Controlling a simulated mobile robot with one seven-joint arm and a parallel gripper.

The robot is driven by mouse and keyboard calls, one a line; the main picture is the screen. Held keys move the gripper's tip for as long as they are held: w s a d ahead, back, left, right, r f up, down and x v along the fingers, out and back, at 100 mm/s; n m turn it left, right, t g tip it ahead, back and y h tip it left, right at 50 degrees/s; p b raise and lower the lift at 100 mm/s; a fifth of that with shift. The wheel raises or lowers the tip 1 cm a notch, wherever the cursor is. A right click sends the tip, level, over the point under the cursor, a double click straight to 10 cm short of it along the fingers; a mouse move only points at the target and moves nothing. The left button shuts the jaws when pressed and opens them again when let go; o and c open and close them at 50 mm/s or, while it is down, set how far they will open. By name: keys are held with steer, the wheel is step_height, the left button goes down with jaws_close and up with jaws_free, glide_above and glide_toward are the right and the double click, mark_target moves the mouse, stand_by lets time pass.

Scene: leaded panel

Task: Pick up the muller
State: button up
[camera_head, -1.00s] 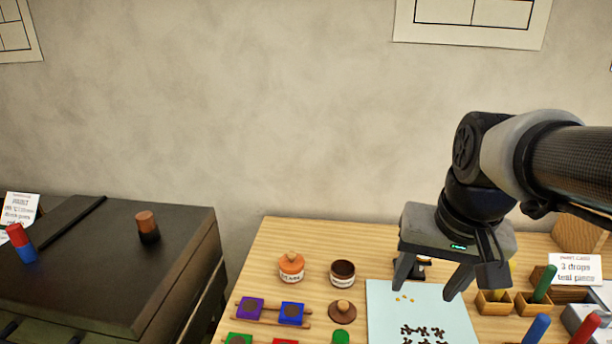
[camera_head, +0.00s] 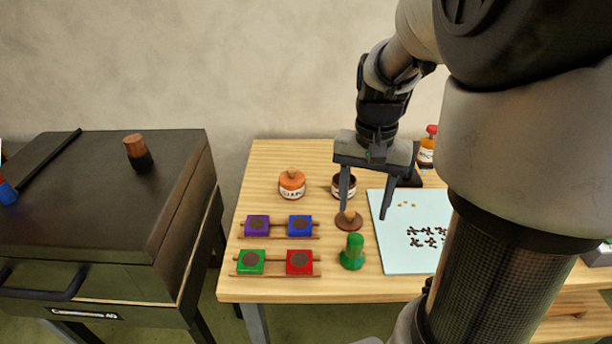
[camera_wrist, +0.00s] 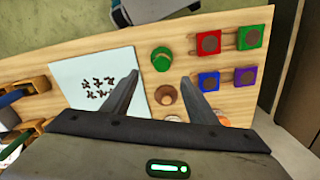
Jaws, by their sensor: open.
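The muller appears to be the green piece with a round base and an upright knob handle (camera_head: 352,252), standing near the front of the wooden table, left of the pale blue sheet. It also shows in the wrist view (camera_wrist: 161,60), just beyond the fingertips. My gripper (camera_head: 365,214) is open and empty, pointing down behind the muller. In the wrist view my gripper (camera_wrist: 160,76) has its two fingers spread, with the brown knobbed lid (camera_wrist: 166,95) showing between them. The fingers do not appear to touch the muller.
The brown lid (camera_head: 349,221) lies just behind the muller. An open jar (camera_head: 344,186) and an orange-lidded jar (camera_head: 292,184) stand farther back. Racks of coloured blocks (camera_head: 299,262) are on the left. The pale blue sheet (camera_head: 400,262) bears small dark pieces. My arm hides the right side.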

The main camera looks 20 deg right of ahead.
mark_target(356, 238)
step_height(356, 238, down, 13)
steer(key=shift+w+a+f+b, duration=0.1)
steer(key=shift+a+f+b, duration=0.1)
steer(key=shift+b, duration=0.95)
steer(key=shift+r, duration=0.1)
jaws_close()
